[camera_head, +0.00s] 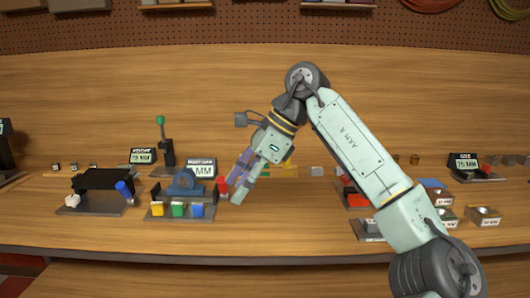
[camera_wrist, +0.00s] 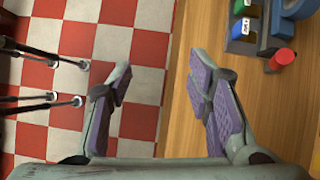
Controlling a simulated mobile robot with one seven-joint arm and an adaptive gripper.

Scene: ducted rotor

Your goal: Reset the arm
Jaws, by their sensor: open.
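My gripper (camera_head: 238,182) hangs at the end of my arm above the front middle of the workbench in the head view. In the wrist view, its two purple-padded fingers (camera_wrist: 160,88) are spread wide apart with nothing between them. The gripper is tilted, pointing down and to the left in the head view.
A grey holder with yellow, green and blue blocks (camera_head: 178,211) stands left of my gripper. Metal blocks (camera_head: 484,215) sit at the right. The wooden bench (camera_head: 270,228) is clear in front, beside a checkered floor (camera_wrist: 140,58).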

